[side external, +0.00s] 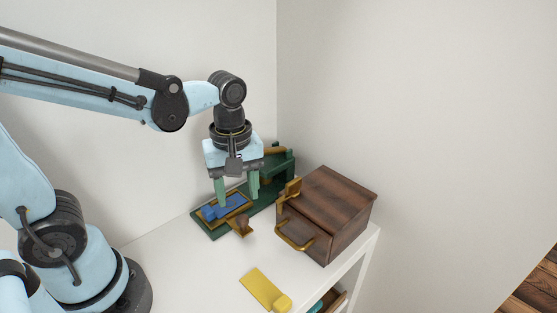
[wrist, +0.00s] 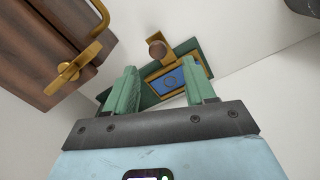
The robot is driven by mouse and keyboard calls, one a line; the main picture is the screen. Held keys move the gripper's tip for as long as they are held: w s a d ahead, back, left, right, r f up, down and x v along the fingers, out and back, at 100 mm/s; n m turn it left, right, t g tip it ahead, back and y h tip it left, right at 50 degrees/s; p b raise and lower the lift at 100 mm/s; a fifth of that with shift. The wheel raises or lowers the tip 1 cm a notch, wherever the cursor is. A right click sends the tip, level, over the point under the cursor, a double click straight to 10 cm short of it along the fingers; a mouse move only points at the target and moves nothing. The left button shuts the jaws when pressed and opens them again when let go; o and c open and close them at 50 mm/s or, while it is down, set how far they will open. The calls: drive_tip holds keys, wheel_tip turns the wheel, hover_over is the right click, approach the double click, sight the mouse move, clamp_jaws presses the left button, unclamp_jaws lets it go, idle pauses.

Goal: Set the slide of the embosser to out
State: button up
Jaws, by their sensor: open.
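The embosser has a dark green base (side external: 201,225) and a raised green press part (side external: 281,168) at its back right. Its slide is a brass frame around a blue plate (side external: 222,207), at the base's front-left end, apart from the press part. A brown knob on a brass tab (side external: 240,226) sticks out from the frame's near side. The wrist view shows the blue plate (wrist: 168,83) and the knob (wrist: 157,48). My gripper (side external: 238,195) is open with green fingers, pointing down over the slide. Finger contact is unclear.
A dark wooden box (side external: 335,205) with a brass drawer handle (side external: 292,238) and a brass latch (side external: 290,190) stands close right of the embosser. A yellow flat object (side external: 262,287) lies near the table's front edge. White table (side external: 185,265) is clear at left.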

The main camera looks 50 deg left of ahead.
drive_tip(key=shift+r, duration=2.8)
drive_tip(key=a+m+t, duration=0.1)
drive_tip(key=m+t, duration=0.1)
drive_tip(key=m, duration=0.2)
drive_tip(key=a+f+m+t, duration=0.1)
drive_tip(key=m+t, duration=0.1)
drive_tip(key=m, duration=0.3)
drive_tip(key=w+f+m+t, duration=0.1)
drive_tip(key=m+t, duration=0.2)
drive_tip(key=m, duration=0.1)
drive_tip(key=shift+a+m, duration=0.3)
drive_tip(key=shift+a, duration=0.1)
